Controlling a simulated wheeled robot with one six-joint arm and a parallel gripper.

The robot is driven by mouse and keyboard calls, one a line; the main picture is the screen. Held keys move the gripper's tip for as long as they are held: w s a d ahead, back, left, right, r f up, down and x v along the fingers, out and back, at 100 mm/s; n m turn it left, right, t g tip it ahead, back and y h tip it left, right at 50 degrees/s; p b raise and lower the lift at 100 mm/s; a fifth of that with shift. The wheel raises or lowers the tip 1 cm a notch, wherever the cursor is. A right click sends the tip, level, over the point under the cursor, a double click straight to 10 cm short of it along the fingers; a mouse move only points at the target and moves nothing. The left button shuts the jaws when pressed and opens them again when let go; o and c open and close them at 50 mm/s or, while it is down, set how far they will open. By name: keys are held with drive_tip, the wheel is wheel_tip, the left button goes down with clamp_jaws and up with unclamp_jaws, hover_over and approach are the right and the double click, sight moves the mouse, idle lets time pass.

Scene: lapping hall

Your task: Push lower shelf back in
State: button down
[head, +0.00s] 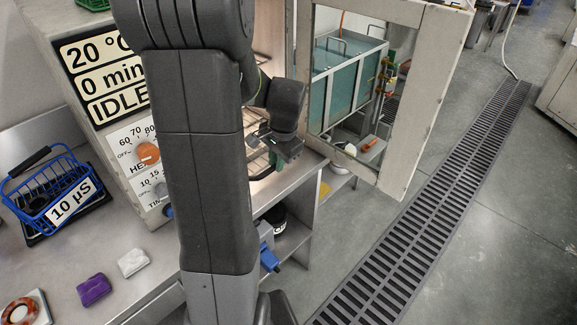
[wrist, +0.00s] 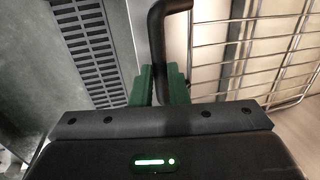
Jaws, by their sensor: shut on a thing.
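The oven (head: 112,110) stands on a steel bench, its lit chamber partly hidden behind my arm. A wire shelf (head: 259,168) shows at the chamber opening; in the wrist view its bright wire grid (wrist: 250,48) fills the right side. My gripper (head: 277,158) is at the oven's front opening. In the wrist view its green fingers (wrist: 164,88) are shut on a black bent handle (wrist: 157,38) beside the wire grid. How far the shelf sticks out, and whether another shelf sits above it, is mostly hidden.
The glazed oven door (head: 412,120) stands open at the right. The steel bench (head: 75,255) holds a blue basket (head: 50,190), a purple block (head: 94,289) and a white block (head: 133,262). A floor drain grate (head: 430,215) runs through open floor at the right.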

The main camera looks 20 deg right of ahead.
drive_tip(key=w+a+p, duration=0.1)
drive_tip(key=w+a, duration=0.1)
drive_tip(key=w, duration=0.3)
drive_tip(key=w+a+p, duration=0.1)
drive_tip(key=w+a, duration=0.1)
drive_tip(key=w, duration=0.4)
drive_tip(key=w+a, duration=0.3)
drive_tip(key=w, duration=0.2)
drive_tip(key=shift+w+r+p, duration=0.1)
drive_tip(key=shift+w+p, duration=0.25)
drive_tip(key=shift+p, duration=0.05)
drive_tip(key=c, duration=1.4)
unclamp_jaws()
drive_tip(key=shift+w, duration=0.15)
drive_tip(key=shift+s, duration=0.2)
